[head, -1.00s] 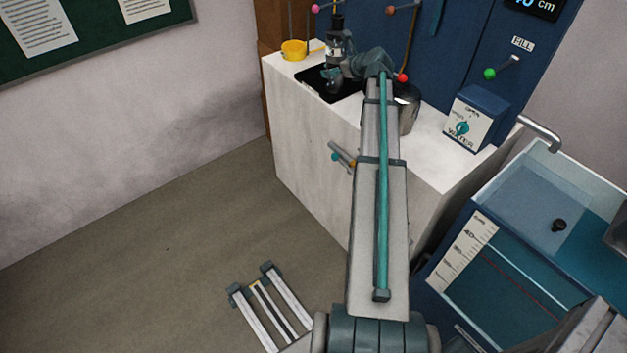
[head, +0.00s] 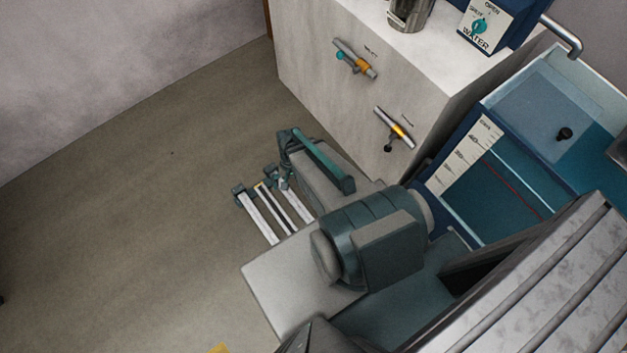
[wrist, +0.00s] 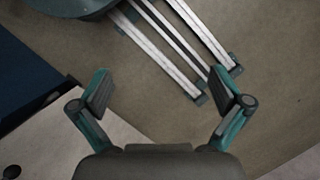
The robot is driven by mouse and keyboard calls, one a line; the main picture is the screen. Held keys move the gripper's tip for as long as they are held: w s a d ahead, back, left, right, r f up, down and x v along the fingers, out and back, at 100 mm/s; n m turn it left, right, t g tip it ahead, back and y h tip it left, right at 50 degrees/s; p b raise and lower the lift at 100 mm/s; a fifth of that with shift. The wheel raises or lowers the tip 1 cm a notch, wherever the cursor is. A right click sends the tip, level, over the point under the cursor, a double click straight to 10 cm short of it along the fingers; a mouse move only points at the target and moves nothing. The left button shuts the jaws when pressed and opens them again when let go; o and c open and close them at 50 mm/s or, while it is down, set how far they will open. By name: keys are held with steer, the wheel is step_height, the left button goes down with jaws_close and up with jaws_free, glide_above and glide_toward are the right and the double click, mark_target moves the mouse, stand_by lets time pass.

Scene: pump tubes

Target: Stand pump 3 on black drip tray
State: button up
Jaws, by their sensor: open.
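Pump 3 and the black drip tray are outside both current views. My gripper (wrist: 162,88) is open in the wrist view, with its two teal and grey fingers spread wide. In the head view my arm is folded low in front of the white cabinet, away from the counter top.
The white cabinet (head: 330,95) has two short valves (head: 355,58), (head: 395,128) on its front. A metal canister (head: 409,12) and the water control box (head: 490,22) stand on top. A blue tank with a scale (head: 465,155) is at right. Floor rails (head: 262,212) lie at left.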

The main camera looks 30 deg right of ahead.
steer(key=s+a+n+g+h, duration=0.1)
steer(key=s+n, duration=0.3)
steer(key=s, duration=0.4)
steer(key=s+f+n+g+h, duration=0.1)
steer(key=s+n, duration=0.3)
steer(key=s, duration=0.5)
steer(key=shift+a+f+g, duration=0.25)
steer(key=shift+a+g, duration=0.15)
steer(key=shift+g, duration=0.5)
